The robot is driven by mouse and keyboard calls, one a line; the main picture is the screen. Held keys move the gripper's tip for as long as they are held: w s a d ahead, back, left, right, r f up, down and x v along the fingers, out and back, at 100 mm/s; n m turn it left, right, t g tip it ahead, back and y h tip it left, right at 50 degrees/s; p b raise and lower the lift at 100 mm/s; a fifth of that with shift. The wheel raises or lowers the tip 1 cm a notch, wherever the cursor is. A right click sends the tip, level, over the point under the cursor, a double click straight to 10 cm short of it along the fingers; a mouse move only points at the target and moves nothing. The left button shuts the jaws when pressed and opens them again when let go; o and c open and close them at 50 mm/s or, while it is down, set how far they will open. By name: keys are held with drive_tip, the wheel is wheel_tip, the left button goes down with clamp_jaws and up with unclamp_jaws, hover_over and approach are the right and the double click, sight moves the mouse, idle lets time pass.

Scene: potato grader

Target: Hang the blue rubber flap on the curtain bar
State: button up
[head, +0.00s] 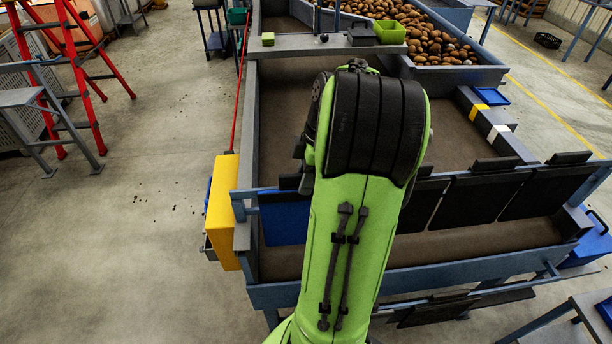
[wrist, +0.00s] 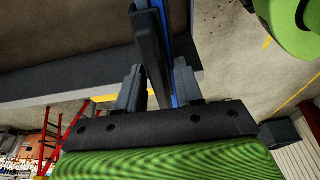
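The blue rubber flap (head: 284,222) hangs upright at the left end of the curtain bar (head: 594,185), beside a row of black flaps (head: 473,200). My arm hides its right side. I cannot tell whether its top is hooked over the bar or only held against it. My gripper is hidden behind my arm in the head view. In the wrist view my gripper (wrist: 159,80) has its fingers on both sides of a black strip (wrist: 148,45) with a blue edge (wrist: 168,40) beside it, apparently the flap's top seen edge-on. The fingers look closed on it.
A yellow box (head: 222,210) stands at the left end of the bar. The grader frame (head: 400,280) runs below the flaps. Potatoes (head: 430,40) lie in a bin behind.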

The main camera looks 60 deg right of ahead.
drive_tip(key=o, duration=0.4)
drive_tip(key=shift+c, duration=0.2)
drive_tip(key=p+v, duration=0.7)
drive_tip(key=v, duration=0.9)
drive_tip(key=shift+s+f, duration=0.1)
drive_tip(key=shift+f, duration=0.05)
